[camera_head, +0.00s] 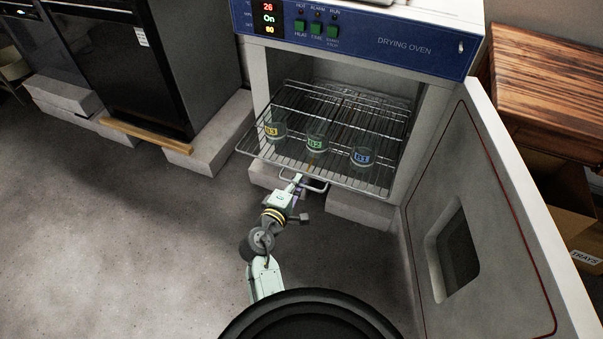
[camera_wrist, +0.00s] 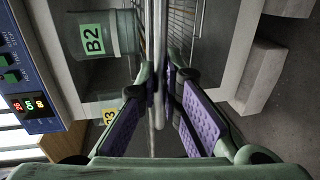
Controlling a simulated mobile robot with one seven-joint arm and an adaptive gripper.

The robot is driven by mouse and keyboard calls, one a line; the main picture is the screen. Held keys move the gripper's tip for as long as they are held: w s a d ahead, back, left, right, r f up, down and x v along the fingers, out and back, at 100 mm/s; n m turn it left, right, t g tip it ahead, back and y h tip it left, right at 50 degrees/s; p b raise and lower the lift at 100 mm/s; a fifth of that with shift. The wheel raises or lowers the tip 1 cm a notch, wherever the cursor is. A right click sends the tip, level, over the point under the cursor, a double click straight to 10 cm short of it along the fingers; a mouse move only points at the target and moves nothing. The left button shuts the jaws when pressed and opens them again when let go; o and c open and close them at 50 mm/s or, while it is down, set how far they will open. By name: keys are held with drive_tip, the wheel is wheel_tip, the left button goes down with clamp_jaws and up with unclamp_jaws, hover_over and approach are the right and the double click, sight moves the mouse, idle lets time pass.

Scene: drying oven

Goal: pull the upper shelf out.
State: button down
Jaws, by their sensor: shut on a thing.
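The oven's wire shelf (camera_head: 215,150) (camera_head: 345,182) sticks out a little past the front opening. Three glass beakers stand upright on it: yellow-labelled (camera_head: 274,130), green-labelled (camera_head: 316,143) and blue-labelled (camera_head: 362,156). A metal loop handle (camera_head: 318,187) is at its front edge. My gripper (camera_head: 299,179) is at this handle, in front of the oven. In the wrist view my gripper (camera_wrist: 161,84) is shut on a metal bar (camera_wrist: 160,40), with a purple pad on each side. The green-labelled beaker, marked B2 (camera_wrist: 96,40), shows there close behind the bar.
The drying oven (camera_head: 400,48) has its door (camera_head: 480,215) swung wide open on the right. A wooden table (camera_head: 553,80) and cardboard box (camera_head: 560,190) stand beyond it. A dark appliance (camera_head: 110,60) is at the left. The floor (camera_head: 140,220) in front is clear on the left.

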drive_tip(key=shift+s+a, duration=0.2)
drive_tip(key=shift+s, duration=0.4)
drive_tip(key=c, duration=1.7)
unclamp_jaws()
